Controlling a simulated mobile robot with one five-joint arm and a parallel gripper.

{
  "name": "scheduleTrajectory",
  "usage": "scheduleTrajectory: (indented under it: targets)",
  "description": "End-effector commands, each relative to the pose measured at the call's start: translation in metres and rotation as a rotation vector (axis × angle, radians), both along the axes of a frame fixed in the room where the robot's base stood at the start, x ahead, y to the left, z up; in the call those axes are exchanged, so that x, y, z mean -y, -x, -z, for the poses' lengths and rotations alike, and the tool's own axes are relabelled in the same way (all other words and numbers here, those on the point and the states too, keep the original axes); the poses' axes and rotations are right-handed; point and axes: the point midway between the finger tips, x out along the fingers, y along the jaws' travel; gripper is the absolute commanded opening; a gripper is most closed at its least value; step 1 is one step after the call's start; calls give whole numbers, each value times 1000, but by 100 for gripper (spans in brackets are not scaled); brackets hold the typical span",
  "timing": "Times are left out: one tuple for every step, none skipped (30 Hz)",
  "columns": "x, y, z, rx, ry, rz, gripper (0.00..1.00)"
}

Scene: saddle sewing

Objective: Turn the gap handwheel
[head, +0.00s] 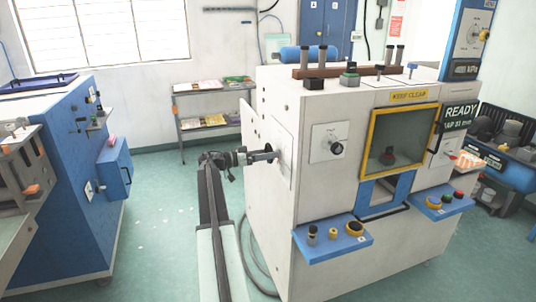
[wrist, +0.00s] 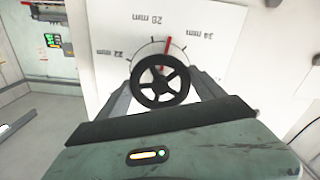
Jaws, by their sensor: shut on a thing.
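The gap handwheel (wrist: 160,84) is a black spoked wheel in front of a white dial plate (wrist: 112,28) on the side of the cream machine. In the head view the handwheel (head: 271,154) shows nearly edge-on. My gripper (wrist: 163,80) has one finger on each side of the wheel and is shut on its rim. My gripper (head: 256,156) reaches it from the left in the head view. The dial bears 22, 28 and 34 mm labels. A red pointer (wrist: 168,45) stands between the 28 and 34 labels.
The cream machine (head: 330,215) has a READY display (head: 461,112) whose gap line is hard to read. Its front has a knob (head: 336,148) and button shelves. A blue cabinet (head: 75,185) stands left, with clear green floor between. A magazine rack (head: 205,107) stands behind.

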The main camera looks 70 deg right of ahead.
Motion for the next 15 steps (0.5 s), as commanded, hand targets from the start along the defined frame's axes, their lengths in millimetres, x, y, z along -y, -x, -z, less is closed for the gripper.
scheduleTrajectory:
  targets:
    - [1,-2,-1,-29,-32,-5,38]
    - [0,-2,-1,-47,-54,-5,38]
    - [0,-2,-1,-71,-83,-5,38]
    - [0,-2,-1,-89,-105,-5,38]
    - [0,-2,-1,-108,-128,-5,38]
    - [0,-2,-1,-131,-156,-5,38]
    - [0,-2,-1,-149,-179,-5,38]
    - [0,-2,-1,-168,-201,-4,38]
    - [0,-2,-1,-191,-230,-4,38]
    - [0,-2,-1,-210,-252,-4,38]
    - [0,-2,-1,-227,-274,-4,38]
    - [0,-2,-1,-252,-303,-4,38]
    - [0,-2,-1,-270,-326,-4,38]
    - [0,-2,-1,-288,-347,-4,38]
    - [0,-2,-1,-312,-377,-4,38]
